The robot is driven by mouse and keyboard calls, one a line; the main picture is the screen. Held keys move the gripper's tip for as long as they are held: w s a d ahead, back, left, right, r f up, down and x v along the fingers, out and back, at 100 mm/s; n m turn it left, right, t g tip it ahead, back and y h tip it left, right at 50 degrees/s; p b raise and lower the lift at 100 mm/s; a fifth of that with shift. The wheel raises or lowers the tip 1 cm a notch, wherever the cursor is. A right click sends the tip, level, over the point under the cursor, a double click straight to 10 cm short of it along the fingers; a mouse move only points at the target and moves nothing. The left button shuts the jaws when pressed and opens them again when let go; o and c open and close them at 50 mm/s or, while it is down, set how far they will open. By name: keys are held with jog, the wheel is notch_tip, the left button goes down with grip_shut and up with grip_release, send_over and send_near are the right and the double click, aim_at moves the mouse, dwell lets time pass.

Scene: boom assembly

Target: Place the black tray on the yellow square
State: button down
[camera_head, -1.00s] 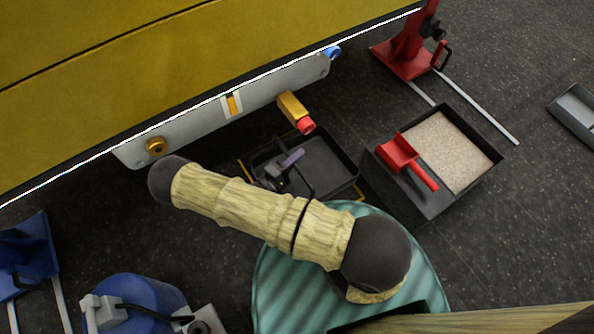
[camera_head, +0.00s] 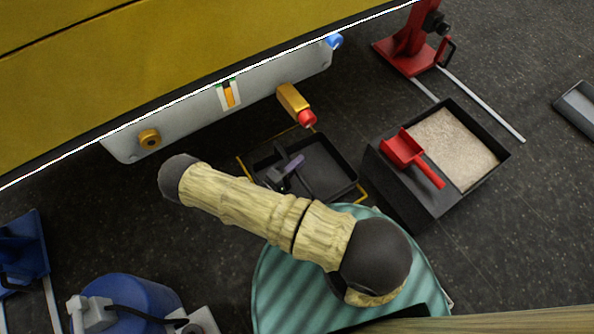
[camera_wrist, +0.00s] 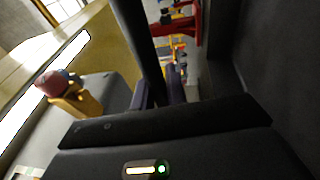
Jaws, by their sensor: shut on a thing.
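The black tray (camera_head: 325,170) is in the head view below the yellow machine, over the yellow square (camera_head: 363,190). Thin yellow edges of the square show at the tray's left, back and right; the front is hidden behind my arm. I cannot tell whether the tray touches the floor. My gripper (camera_head: 287,170), with purple finger pads, is shut on the tray's dark bar or rim at its left part. In the wrist view, a dark bar runs between the purple fingers (camera_wrist: 158,94), and dark walls fill the right side.
The gold fitting with a red tip (camera_head: 298,105) juts out just behind the tray. A black bin of sand-like grains (camera_head: 455,150) with a red scoop (camera_head: 405,152) stands close to the right. A red stand (camera_head: 405,55) is at the back right. A blue drum (camera_head: 125,305) is front left.

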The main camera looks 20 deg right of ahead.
notch_tip(320, 180, down, 4)
jog(key=b, duration=0.2)
jog(key=shift+r+b, duration=0.15)
jog(key=shift+b, duration=0.25)
jog(key=c, duration=1.4)
grip_release()
jog(key=b+v, duration=0.1)
jog(key=v, duration=1.1)
